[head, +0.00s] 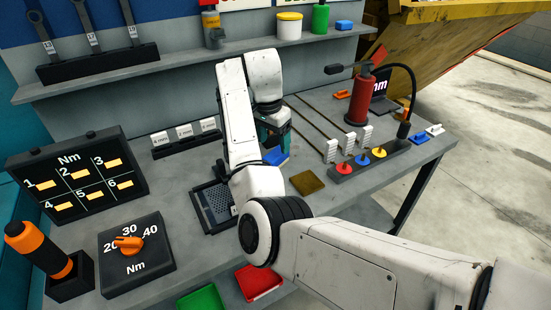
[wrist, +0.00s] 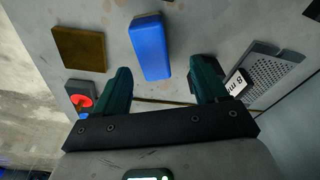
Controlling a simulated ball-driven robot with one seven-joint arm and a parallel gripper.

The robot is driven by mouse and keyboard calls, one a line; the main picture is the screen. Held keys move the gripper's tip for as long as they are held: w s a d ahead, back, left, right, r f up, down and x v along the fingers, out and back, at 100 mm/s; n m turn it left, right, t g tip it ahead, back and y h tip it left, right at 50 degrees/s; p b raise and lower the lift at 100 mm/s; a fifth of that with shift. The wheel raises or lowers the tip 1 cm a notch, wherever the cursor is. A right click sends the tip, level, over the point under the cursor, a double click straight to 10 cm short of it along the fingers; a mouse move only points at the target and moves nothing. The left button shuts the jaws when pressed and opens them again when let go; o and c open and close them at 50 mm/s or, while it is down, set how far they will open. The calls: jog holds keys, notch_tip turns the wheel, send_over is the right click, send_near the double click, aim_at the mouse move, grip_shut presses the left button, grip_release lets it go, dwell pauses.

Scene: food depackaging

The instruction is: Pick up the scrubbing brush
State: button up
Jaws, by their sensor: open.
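A blue block (head: 276,156) lies on the grey workbench (head: 330,198) below my gripper (head: 272,136). In the wrist view the blue block (wrist: 152,48) appears between and ahead of the two dark green fingers of my gripper (wrist: 163,66). The fingers are spread apart and nothing is held. The bench surface shows between the block and each finger. In the head view my arm partly hides the area around the block.
A brown square pad (head: 307,182) lies right of the block. A perforated metal tray (head: 213,203) is to the left. A rack with coloured knobs (head: 375,158) and a red bottle (head: 360,98) stand further right. Green (head: 203,298) and red (head: 258,283) bins are at the front.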

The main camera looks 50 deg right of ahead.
aim_at(276, 153)
jog(key=f, duration=0.2)
jog(key=s+f+p, duration=0.1)
jog(key=f, duration=0.1)
jog(key=shift+f, duration=0.15)
jog(key=shift+w+d+f, duration=0.1)
jog(key=shift+f, duration=0.4)
jog(key=shift+f+p, duration=0.25)
jog(key=shift+p, duration=0.05)
jog(key=c, duration=1.2)
jog(key=shift+r, duration=0.1)
